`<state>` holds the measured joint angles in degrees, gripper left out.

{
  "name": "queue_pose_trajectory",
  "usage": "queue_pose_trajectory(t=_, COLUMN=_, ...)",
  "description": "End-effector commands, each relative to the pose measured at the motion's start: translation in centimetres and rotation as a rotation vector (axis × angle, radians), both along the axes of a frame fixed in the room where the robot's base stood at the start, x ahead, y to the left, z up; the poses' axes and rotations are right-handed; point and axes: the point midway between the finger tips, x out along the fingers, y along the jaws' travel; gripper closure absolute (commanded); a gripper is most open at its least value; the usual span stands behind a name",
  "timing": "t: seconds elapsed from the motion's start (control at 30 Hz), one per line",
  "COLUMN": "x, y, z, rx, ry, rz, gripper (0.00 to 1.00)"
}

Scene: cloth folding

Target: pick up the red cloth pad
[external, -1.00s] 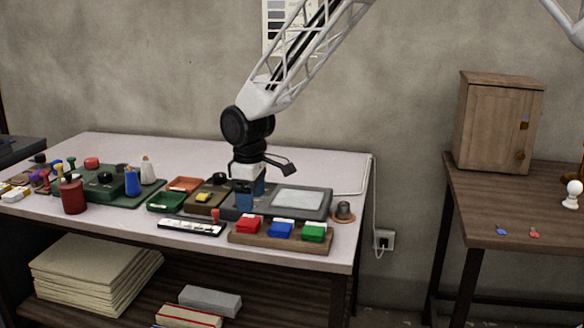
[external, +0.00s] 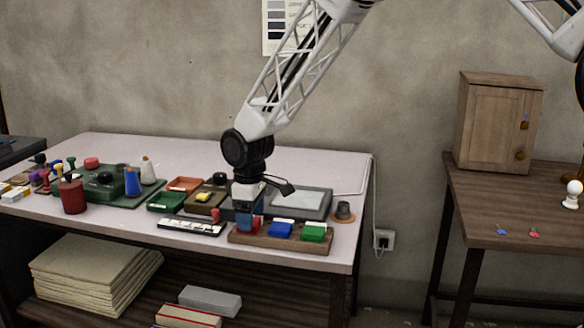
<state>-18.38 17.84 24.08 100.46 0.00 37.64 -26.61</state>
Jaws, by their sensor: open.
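The red cloth pad (external: 256,226) is in the left place of a wooden holder (external: 282,243) near the table's front edge. It is mostly hidden behind my gripper; a bit of red shows at the right of the fingers. My gripper (external: 245,228) points down over the left end of the holder, with its blue fingers at the red pad. The jaws are open. Whether the fingers touch the pad or stand around it, I cannot tell.
A blue pad (external: 281,230) and a green pad (external: 314,233) sit to the right in the same holder. A white strip (external: 190,227) and a red-topped stamp (external: 215,216) lie to the left. A grey tray (external: 322,204) lies behind.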

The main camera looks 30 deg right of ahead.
Motion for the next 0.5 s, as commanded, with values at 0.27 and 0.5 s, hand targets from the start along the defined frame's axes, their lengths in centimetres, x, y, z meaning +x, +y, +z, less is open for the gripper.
queue_pose_trajectory(t=0.27, x=-0.01, y=0.00, z=-1.15, rx=0.000, ry=0.000, rz=0.000, gripper=0.23)
queue_pose_trajectory(t=0.5, x=-0.02, y=0.01, z=-1.14, rx=0.000, ry=0.000, rz=0.000, gripper=0.23)
